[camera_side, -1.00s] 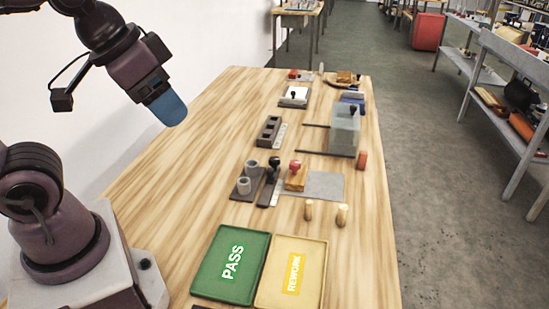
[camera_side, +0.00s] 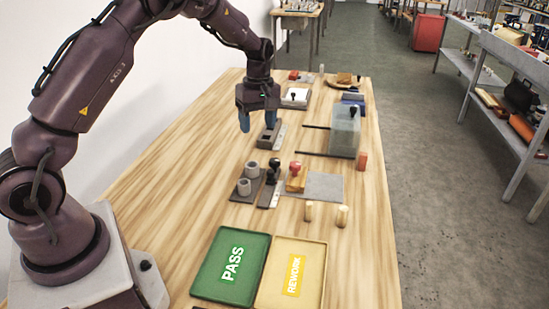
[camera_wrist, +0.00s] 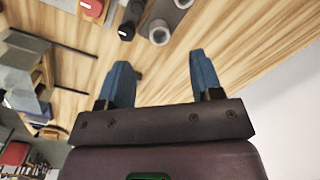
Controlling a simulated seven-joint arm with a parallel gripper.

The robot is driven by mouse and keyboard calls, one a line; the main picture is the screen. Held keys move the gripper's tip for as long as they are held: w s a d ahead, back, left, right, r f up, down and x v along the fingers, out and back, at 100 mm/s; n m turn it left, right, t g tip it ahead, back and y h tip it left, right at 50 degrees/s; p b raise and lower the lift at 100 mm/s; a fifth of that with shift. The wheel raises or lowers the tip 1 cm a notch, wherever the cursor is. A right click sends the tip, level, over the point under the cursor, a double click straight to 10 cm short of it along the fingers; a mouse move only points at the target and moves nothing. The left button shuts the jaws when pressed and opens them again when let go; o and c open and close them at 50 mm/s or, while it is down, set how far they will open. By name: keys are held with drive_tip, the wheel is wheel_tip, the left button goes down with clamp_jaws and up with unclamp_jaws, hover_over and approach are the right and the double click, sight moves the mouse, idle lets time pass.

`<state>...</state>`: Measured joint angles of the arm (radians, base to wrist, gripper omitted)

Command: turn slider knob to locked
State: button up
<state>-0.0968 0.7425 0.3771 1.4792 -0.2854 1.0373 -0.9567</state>
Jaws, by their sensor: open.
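My gripper (camera_side: 257,121) is open, its blue fingers pointing down over the grey slotted block (camera_side: 266,141), which they partly cover. In the wrist view my gripper (camera_wrist: 159,60) shows its two fingers well apart, with nothing visible held between them. A black knob (camera_side: 274,164) stands on a narrow dark plate (camera_side: 266,197) in front of the block. A black knob also shows in the wrist view (camera_wrist: 127,30). Another small black knob (camera_side: 293,95) sits on a white-topped unit farther back. I cannot tell which is the slider knob, or any locked marking.
Green PASS (camera_side: 211,279) and yellow REWORK (camera_side: 268,285) trays lie in front. The left side of the wooden table (camera_side: 180,190) is clear.

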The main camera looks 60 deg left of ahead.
sight(274, 160)
drive_tip(key=w+a+f+n, duration=0.1)
drive_tip(key=w+a+n, duration=0.1)
drive_tip(key=w+n, duration=0.6)
drive_tip(key=shift+n+t, duration=0.3)
drive_tip(key=shift+n, duration=0.6)
drive_tip(key=f, duration=0.4)
drive_tip(key=s+f, duration=0.1)
drive_tip(key=f, duration=0.8)
drive_tip(key=shift+s+a+f, duration=0.1)
drive_tip(key=shift+s+f, duration=0.05)
drive_tip(key=shift+s, duration=0.25)
drive_tip(key=c, duration=0.9)
